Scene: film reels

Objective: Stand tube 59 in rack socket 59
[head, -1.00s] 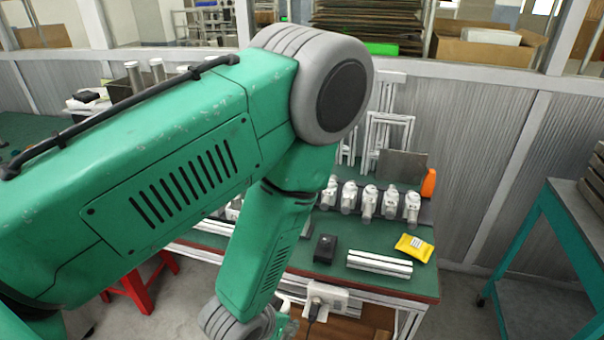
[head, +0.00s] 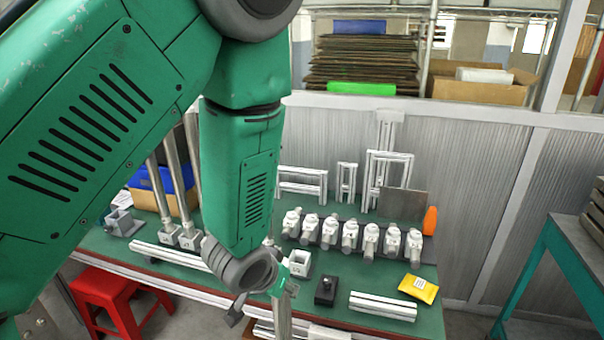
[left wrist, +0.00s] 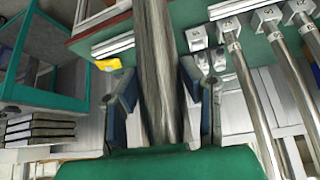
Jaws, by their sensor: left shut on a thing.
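My left gripper (head: 284,284) is shut on a grey metal tube (head: 282,318) at the bench's front edge. In the left wrist view the tube (left wrist: 158,60) runs between the two fingers of the gripper (left wrist: 160,105). Its lower end is out of the head view, and I cannot read a number on it. An open square socket block (head: 299,262) stands on the bench just behind the gripper. Other tubes (head: 172,190) stand upright in socket blocks (head: 190,238) at the left. My right gripper is not in view.
The green bench (head: 340,268) holds a row of several white fittings (head: 330,232), a black box (head: 326,290), white bars (head: 383,306), a yellow packet (head: 418,288) and an orange bottle (head: 430,220). An empty-looking grey block (head: 123,222) is at far left. A red stool (head: 112,290) stands in front.

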